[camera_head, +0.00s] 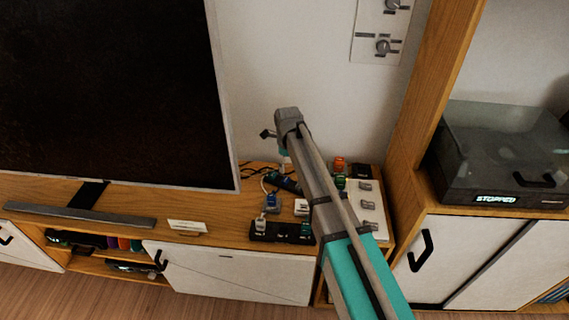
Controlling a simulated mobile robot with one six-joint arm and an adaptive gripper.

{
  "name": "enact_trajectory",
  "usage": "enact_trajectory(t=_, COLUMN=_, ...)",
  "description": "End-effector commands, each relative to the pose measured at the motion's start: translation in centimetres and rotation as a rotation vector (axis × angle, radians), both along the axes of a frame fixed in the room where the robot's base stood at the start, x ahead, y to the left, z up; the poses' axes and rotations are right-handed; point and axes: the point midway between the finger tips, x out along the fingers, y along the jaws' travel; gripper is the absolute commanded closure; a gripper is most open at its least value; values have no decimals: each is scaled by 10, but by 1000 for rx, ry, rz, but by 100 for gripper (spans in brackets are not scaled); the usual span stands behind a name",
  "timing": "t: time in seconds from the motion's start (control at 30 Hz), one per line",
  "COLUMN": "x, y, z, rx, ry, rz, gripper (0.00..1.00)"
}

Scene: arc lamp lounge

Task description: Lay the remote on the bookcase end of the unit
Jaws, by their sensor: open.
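The low wooden media unit (215,206) runs along the wall. Its right end, beside the tall bookcase (428,95), holds a white panel with grey switches (371,212), a small black box (362,171) and an orange item (339,164). I cannot pick out the remote for certain; a flat whitish piece (187,227) with dark marks lies near the front edge, too small to identify. My arm crosses in front of the unit's right part. My gripper (270,135) shows only in part at the arm's far end, open, above the unit's back; nothing held is visible.
A black power strip (283,232) with plugs and several cables crowds the unit left of my arm. A large television (105,90) and a grey soundbar (80,215) stand at left. A dark device reading "STOPPED" (500,155) sits in the bookcase. Clear top shows around the whitish piece.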

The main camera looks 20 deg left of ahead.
Motion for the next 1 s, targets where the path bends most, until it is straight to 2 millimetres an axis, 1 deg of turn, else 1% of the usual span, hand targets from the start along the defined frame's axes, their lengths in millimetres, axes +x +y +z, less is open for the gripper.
enact_trajectory(t=0.03, x=0, y=0, z=9, rx=0, ry=0, rz=0, gripper=0)
enact_trajectory(t=0.33, x=0, y=0, z=27, rx=0, ry=0, rz=0, gripper=0)
enact_trajectory(t=0.53, x=0, y=0, z=30, rx=0, ry=0, rz=0, gripper=0)
enact_trajectory(t=1.0, x=0, y=0, z=30, rx=0, ry=0, rz=0, gripper=0)
